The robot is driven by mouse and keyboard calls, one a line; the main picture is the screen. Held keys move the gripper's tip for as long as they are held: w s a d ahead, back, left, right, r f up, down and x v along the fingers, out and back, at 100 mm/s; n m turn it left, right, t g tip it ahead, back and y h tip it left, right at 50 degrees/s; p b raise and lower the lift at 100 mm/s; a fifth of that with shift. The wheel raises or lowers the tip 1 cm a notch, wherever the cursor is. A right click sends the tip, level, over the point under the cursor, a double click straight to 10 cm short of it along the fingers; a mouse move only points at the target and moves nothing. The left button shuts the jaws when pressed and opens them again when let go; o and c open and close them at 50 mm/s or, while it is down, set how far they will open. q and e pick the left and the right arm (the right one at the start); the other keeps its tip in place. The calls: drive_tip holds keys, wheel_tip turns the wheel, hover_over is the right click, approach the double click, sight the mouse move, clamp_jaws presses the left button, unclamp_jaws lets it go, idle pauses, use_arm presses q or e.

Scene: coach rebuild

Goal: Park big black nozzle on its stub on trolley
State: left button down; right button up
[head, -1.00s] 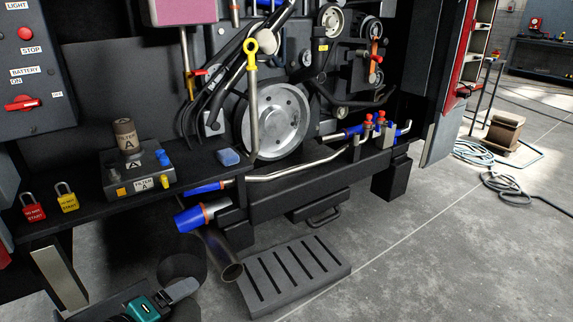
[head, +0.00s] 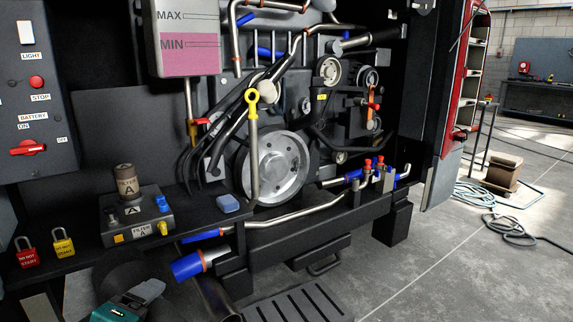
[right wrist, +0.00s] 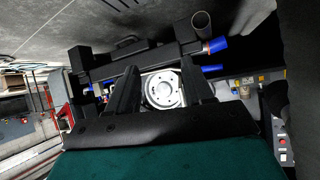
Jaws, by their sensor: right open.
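The big black nozzle shows in the head view as a dark rounded shape (head: 118,272) at the lower left, dim against the dark bay. My left gripper (head: 152,290), with its teal body, is at the lower left edge and seems shut on it; the exact contact is hard to see. My right gripper (right wrist: 158,88) is open and empty in the right wrist view, its two dark fingers apart, facing the engine bay. It is not seen in the head view. I cannot make out the trolley or its stub in either view.
The bench ledge with filter box (head: 137,222), red padlock (head: 27,257) and yellow padlock (head: 63,246) is just beyond the left gripper. A tailpipe (head: 215,298) juts out below it, near a slotted step (head: 308,302). Open floor lies to the right.

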sight(154, 309)
use_arm(q)
drive_tip(key=shift+w+d+r, duration=0.1)
drive_tip(key=shift+d+r, duration=0.1)
drive_tip(key=shift+d, duration=0.45)
drive_tip(key=shift+d+r, duration=0.15)
drive_tip(key=shift+d, duration=0.6)
drive_tip(key=shift+r+p, duration=0.6)
drive_tip(key=shift+r, duration=0.05)
use_arm(e)
drive_tip(key=s+d+r+h+p, duration=0.1)
drive_tip(key=d+r+p, duration=0.3)
drive_tip(key=p, duration=0.9)
wheel_tip(154, 309, up, 3)
drive_tip(key=shift+s+d+f+h, duration=0.1)
drive_tip(key=shift+s+d+h, duration=0.25)
drive_tip(key=shift+s, duration=0.3)
use_arm(q)
drive_tip(key=r, duration=1.1)
drive_tip(key=shift+s, duration=0.35)
drive_tip(key=shift+f, duration=0.25)
use_arm(e)
drive_tip(key=shift+c, duration=0.8)
use_arm(q)
drive_tip(key=shift+s+a, duration=0.1)
drive_tip(key=shift+a, duration=0.15)
use_arm(e)
drive_tip(key=shift+a, duration=0.15)
